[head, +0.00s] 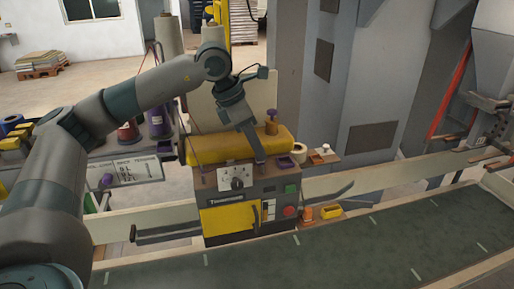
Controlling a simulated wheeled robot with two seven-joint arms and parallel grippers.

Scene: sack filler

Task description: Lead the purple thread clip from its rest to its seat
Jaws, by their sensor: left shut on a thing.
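My left gripper (259,155) reaches down over the top of the sewing machine head (237,184), in front of its yellow cover (212,149). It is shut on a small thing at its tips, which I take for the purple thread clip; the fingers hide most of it. A thin dark thread runs down from the upper left towards the machine's left top. I cannot tell whether the clip touches the machine. My right gripper is out of view.
A brown spool post (271,122) stands behind the gripper. A rack with purple and red cones (158,122) stands at left. The green conveyor belt (330,245) in front is clear.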

